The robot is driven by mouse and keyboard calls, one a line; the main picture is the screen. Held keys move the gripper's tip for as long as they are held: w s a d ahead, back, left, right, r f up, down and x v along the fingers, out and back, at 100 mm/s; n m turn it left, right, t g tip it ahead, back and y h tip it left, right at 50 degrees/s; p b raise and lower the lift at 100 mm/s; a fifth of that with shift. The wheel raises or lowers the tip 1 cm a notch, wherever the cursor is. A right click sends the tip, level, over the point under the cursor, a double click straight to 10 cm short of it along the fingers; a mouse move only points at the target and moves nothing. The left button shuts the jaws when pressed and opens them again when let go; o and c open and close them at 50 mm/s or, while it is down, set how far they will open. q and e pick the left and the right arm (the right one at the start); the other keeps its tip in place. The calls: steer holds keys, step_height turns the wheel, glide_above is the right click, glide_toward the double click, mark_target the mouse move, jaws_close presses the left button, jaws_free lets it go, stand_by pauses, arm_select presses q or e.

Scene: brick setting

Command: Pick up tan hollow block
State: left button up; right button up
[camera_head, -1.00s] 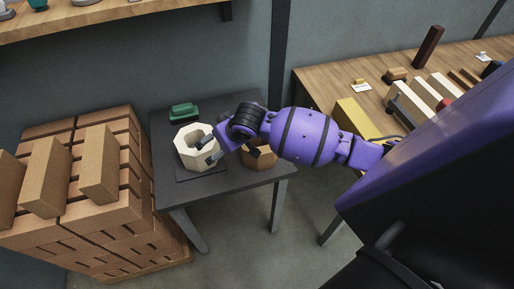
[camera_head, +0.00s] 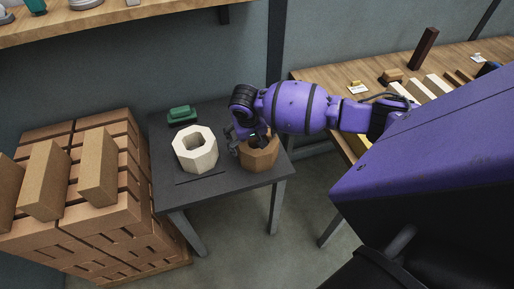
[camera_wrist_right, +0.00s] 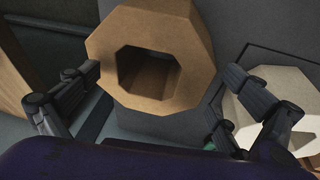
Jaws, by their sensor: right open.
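The tan hollow block (camera_head: 259,160), an eight-sided block with an open hole on top, stands on the right part of a small dark table (camera_head: 222,188). My right gripper (camera_head: 248,143) is open above it and hides part of its top. In the right wrist view, the tan block (camera_wrist_right: 190,94) lies between and beyond the spread fingers of my right gripper (camera_wrist_right: 161,76), and nothing is between the pads. A cream hollow block (camera_head: 206,159) stands just to the left on the same table. It also shows behind the right-hand finger in the wrist view (camera_wrist_right: 292,77). My left gripper is not in view.
A green piece (camera_head: 182,114) lies at the table's back left. Stacked brown bricks (camera_head: 95,215) stand left of the table. A wooden bench (camera_head: 335,88) with several blocks stands to the right, and a shelf (camera_head: 130,14) hangs above.

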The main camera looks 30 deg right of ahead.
steer(key=shift+f, duration=0.1)
steer(key=c, duration=1.4)
steer(key=shift+d+f, duration=0.15)
jaws_close()
steer(key=shift+w+r, duration=0.2)
steer(key=shift+r, duration=0.1)
